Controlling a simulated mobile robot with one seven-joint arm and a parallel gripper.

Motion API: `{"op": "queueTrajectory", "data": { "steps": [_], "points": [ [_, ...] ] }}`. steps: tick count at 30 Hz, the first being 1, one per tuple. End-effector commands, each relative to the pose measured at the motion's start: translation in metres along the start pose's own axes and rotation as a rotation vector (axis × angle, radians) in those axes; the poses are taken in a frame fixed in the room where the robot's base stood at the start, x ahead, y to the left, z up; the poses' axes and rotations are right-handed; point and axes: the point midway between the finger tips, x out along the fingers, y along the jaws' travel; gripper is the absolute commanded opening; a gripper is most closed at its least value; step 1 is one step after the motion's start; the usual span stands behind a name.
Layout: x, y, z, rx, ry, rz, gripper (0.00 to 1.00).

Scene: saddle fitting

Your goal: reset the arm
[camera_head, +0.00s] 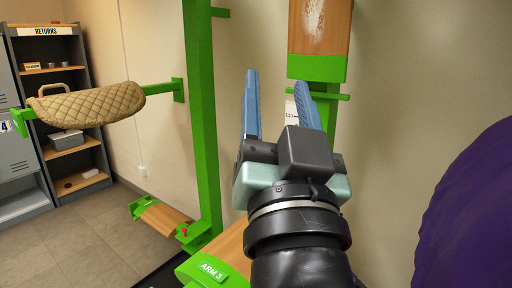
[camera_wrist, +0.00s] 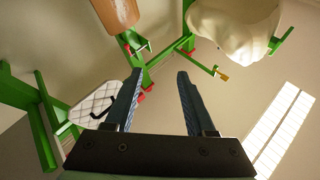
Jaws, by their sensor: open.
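My gripper (camera_head: 278,105) is open and empty, with its two blue fingers pointing up in the head view. It stands in front of the wall, to the right of a green upright post. In the wrist view my gripper (camera_wrist: 158,98) shows both fingers well apart with nothing between them. My black wrist rises from the bottom of the head view. A wooden arm labelled ARM 3 (camera_head: 212,270) is partly hidden behind my wrist.
A tan quilted saddle pad (camera_head: 92,103) lies on a green arm at left. A green post (camera_head: 203,130) stands close left of my gripper. A wooden-and-green piece (camera_head: 318,40) is above right. A large purple shape (camera_head: 470,215) fills the right edge. A RETURNS shelf (camera_head: 55,90) stands far left.

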Motion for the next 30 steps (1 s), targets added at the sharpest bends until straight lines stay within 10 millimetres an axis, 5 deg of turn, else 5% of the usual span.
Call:
{"op": "queueTrajectory", "data": {
  "steps": [1,5,12,19,30],
  "points": [
    [-0.008,-0.022,-0.036,-0.087,0.110,-0.022,0.55],
    [-0.029,-0.060,-0.120,-0.281,0.347,-0.020,0.55],
    [0.015,-0.074,-0.184,-0.270,0.320,-0.017,0.55],
    [0.033,-0.081,-0.214,-0.268,0.317,-0.018,0.55],
    [0.034,-0.081,-0.214,-0.266,0.315,-0.018,0.55]
  ]
}}
